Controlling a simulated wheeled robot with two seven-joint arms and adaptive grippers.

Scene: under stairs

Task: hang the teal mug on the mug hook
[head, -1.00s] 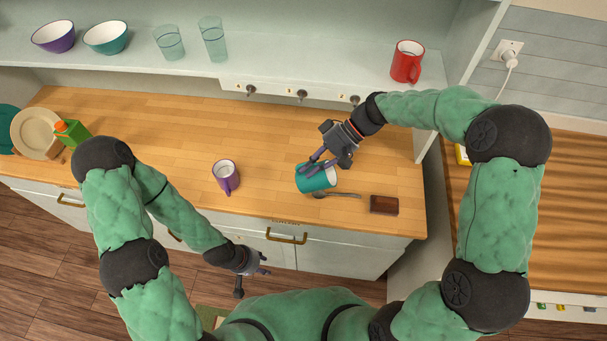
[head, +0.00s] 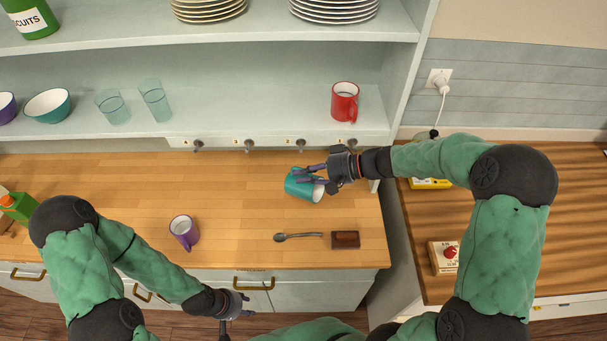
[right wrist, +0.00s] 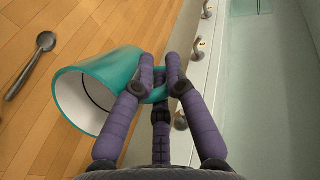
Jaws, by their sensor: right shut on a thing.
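The teal mug (head: 294,187) is held on its side above the counter, its open white mouth turned right in the head view. My right gripper (head: 316,175) is shut on its handle; the right wrist view shows the purple fingers (right wrist: 160,85) closed around the handle of the mug (right wrist: 117,65). Several dark hooks (head: 300,144) with small numbered labels line the pale rail under the shelf, just behind the mug and apart from it. They also show in the right wrist view (right wrist: 181,121). My left gripper (head: 238,307) is empty, fingers apart, in front of the counter's front edge.
A purple mug (head: 184,232), a spoon (head: 297,236) and a dark brown block (head: 345,240) are on the wooden counter (head: 120,195). A red mug (head: 344,102) and glasses (head: 154,99) stand on the shelf above the rail. The shelf unit's side wall is close on the right.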

